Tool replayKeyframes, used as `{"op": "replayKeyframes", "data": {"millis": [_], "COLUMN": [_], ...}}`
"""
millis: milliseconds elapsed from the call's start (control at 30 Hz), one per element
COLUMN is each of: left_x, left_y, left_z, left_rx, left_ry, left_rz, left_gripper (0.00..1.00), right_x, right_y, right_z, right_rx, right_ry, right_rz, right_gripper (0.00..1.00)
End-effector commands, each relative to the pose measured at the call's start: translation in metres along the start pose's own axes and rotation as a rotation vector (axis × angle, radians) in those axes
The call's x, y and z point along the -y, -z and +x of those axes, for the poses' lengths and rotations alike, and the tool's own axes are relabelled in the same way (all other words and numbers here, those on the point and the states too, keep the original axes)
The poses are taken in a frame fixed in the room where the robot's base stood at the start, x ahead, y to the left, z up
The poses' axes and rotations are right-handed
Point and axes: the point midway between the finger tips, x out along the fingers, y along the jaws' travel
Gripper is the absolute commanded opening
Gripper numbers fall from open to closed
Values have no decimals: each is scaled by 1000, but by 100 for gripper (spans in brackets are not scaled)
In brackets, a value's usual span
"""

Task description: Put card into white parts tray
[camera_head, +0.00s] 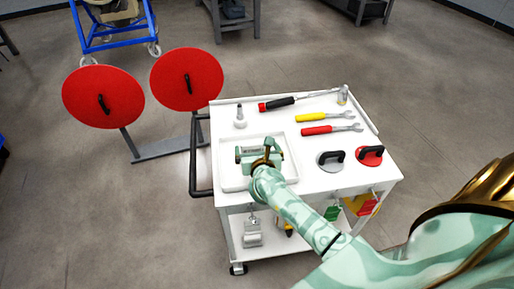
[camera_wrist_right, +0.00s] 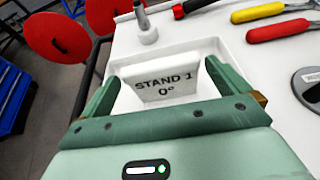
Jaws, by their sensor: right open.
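The white card (camera_wrist_right: 165,84) is marked "STAND 1 0°" and shows in the right wrist view. It is between the two fingers of my right gripper (camera_wrist_right: 160,76) and inside the outline of the white parts tray (camera_wrist_right: 198,46). The fingers are apart, one on each side of the card. Whether the card rests on the tray floor is hard to tell. In the head view my right gripper (camera_head: 260,155) is over the tray (camera_head: 229,178), and I cannot make out the card there. My left gripper is not in view.
The tray lies on a white cart (camera_head: 310,182). Around it are a grey fitting (camera_head: 240,119), a black-handled tool (camera_head: 285,102), yellow (camera_head: 312,118) and red (camera_head: 318,130) wrenches, and grey (camera_head: 331,160) and red (camera_head: 369,155) suction lifters. Red discs (camera_head: 187,92) stand behind left.

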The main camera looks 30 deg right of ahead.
Motion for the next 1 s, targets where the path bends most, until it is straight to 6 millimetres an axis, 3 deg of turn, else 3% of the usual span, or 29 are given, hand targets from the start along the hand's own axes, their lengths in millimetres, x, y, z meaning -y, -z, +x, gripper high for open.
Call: {"op": "replayKeyframes", "data": {"millis": [600,1000], "left_x": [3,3], "left_y": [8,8], "left_z": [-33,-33], "left_rx": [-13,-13], "left_ry": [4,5], "left_rz": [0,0], "left_gripper": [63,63], "right_x": [0,0], "right_y": [-2,-1], "right_z": [-59,-64], "right_rx": [1,1], "right_ry": [0,0], "right_rz": [0,0], "right_gripper": [100,100]}}
